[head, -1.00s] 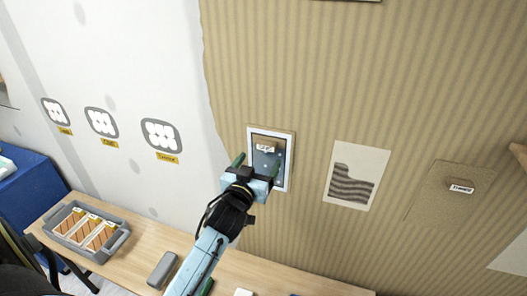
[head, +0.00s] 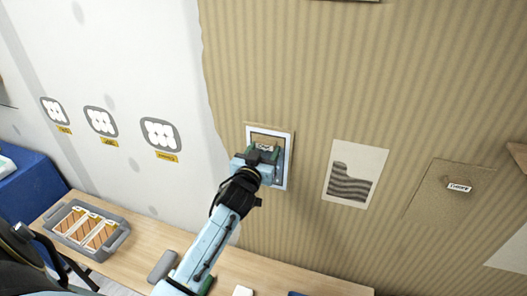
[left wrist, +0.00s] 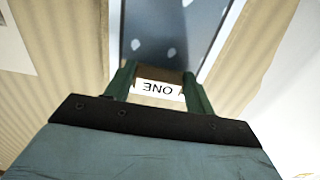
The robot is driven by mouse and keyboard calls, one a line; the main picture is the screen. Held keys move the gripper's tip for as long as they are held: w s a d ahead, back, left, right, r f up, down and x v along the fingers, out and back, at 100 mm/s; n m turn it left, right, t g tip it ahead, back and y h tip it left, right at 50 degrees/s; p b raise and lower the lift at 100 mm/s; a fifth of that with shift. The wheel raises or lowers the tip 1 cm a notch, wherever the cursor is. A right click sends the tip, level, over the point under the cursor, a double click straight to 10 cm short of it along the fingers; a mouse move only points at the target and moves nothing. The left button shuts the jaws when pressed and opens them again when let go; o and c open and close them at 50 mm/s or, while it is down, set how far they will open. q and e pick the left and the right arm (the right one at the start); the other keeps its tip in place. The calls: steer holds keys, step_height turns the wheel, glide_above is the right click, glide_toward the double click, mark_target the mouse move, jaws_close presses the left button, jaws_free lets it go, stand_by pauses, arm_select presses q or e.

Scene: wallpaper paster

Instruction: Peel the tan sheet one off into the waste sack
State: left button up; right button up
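Inside a white frame (head: 288,177) on the tan striped wall is a dark grey-blue spotted panel. A small tan tab (left wrist: 160,75) with a white label reading ONE (left wrist: 160,88) stands out near its top. My left gripper (head: 263,150) is at the tab, with one green finger on each side of the label. The fingers look open around it, close to its edges; contact is not clear. My right gripper is not in view. No waste sack can be made out.
A wooden table (head: 240,266) runs below the wall, with a grey tray (head: 118,243) of wood-coloured pieces and a grey block (head: 162,266). A blue box (head: 30,185) stands left. A patterned sheet (head: 357,160) and a labelled tan panel (head: 435,205) are right of the frame.

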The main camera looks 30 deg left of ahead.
arm_select(q)
steer(key=c, duration=0.3)
steer(key=shift+c, duration=0.2)
steer(key=shift+s, duration=0.2)
steer(key=shift+p+v, duration=1)
steer(key=shift+v, duration=1.25)
steer(key=shift+s+d, duration=0.1)
steer(key=shift+s, duration=0.05)
steer(key=p+v, duration=0.1)
steer(key=v, duration=0.5)
steer(key=shift+s+p, duration=0.3)
steer(key=shift+s, duration=0.1)
steer(key=shift+d, duration=0.15)
